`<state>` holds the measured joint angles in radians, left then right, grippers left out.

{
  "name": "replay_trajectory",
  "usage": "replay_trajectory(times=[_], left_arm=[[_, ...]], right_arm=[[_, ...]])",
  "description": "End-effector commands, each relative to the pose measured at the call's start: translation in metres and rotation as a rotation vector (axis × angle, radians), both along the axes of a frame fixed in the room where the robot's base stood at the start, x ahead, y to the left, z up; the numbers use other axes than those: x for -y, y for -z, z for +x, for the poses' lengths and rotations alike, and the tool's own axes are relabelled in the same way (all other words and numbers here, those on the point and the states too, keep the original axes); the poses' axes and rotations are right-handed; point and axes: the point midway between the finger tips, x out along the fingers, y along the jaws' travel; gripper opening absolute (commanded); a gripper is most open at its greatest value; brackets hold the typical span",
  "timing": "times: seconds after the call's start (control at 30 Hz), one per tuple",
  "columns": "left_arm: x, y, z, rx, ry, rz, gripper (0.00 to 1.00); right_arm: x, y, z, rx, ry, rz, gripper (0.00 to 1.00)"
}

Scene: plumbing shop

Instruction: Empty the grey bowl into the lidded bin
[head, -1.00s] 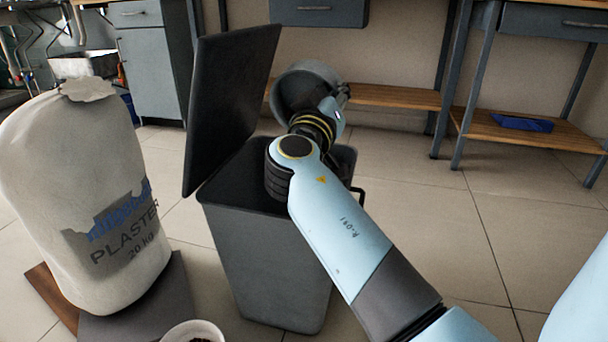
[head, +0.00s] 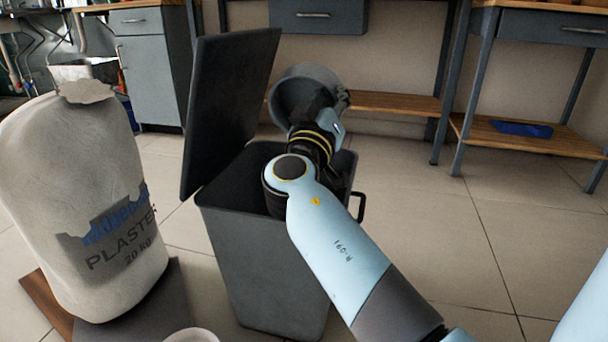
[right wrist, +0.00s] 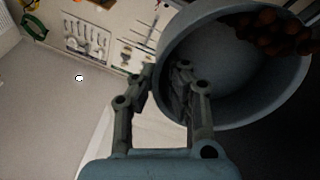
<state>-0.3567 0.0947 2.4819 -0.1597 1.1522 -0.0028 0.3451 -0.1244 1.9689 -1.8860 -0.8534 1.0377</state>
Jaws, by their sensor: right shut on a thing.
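The grey bowl (head: 291,94) is held tipped on its side above the far part of the lidded bin (head: 262,262). My right gripper (head: 328,108) is shut on the bowl's wall; the right wrist view shows the gripper (right wrist: 165,82) with one finger inside the bowl (right wrist: 175,42). Several brown round pieces (right wrist: 275,30) show at the bowl's lower-lying side in the right wrist view; I cannot tell whether they are leaving it. The bin's dark lid (head: 230,112) stands open on the left. My arm hides part of the bin's opening. My left gripper is out of view.
A plaster sack (head: 85,200) stands left of the bin on a dark board (head: 165,300). A pale round rim (head: 192,334) shows at the bottom edge. Benches and a cabinet (head: 150,75) line the back wall. The tiled floor right of the bin is clear.

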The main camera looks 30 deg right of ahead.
Motion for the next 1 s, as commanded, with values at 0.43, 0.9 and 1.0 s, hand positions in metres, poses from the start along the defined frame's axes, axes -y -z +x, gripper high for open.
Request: replay_trajectory(times=[0.43, 0.9, 1.0], left_arm=[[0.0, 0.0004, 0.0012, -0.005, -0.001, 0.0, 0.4], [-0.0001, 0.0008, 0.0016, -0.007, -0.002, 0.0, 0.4], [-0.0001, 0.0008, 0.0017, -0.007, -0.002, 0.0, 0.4]], right_arm=[[-0.0026, 0.0007, -0.0028, 0.028, 0.001, -0.036, 0.0], [-0.0058, 0.0021, -0.006, 0.061, 0.003, -0.077, 0.0], [-0.0065, 0.0023, -0.0067, 0.067, 0.003, -0.086, 0.0]])
